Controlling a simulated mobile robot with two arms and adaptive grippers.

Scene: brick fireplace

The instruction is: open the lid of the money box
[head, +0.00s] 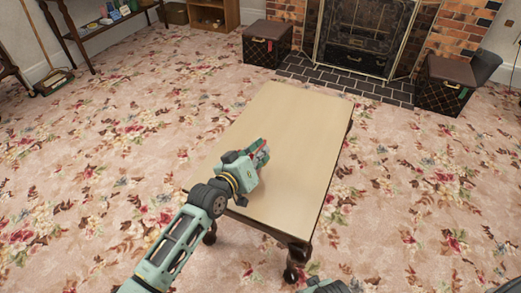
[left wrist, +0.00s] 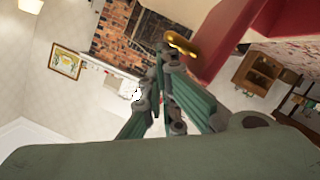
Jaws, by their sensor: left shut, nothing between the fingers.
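My left gripper (head: 262,154) is over the middle of the light wooden table (head: 300,115) in the head view. In the left wrist view its green fingers (left wrist: 166,58) come together at the tips, shut with nothing between them. A red box (left wrist: 213,48), which I take as the money box, stands close beyond the fingers, with a gold fitting (left wrist: 181,43) right by the tips. I cannot tell whether the tips touch it. In the head view only a small bit of red shows at the gripper; the rest is hidden. The lid's state is unclear.
The tabletop around the gripper is bare. Dark checked boxes (head: 267,45) and (head: 443,88) stand by the brick fireplace (head: 365,35). A side table (head: 100,28) is at the back left. Patterned carpet (head: 90,150) lies open around the table.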

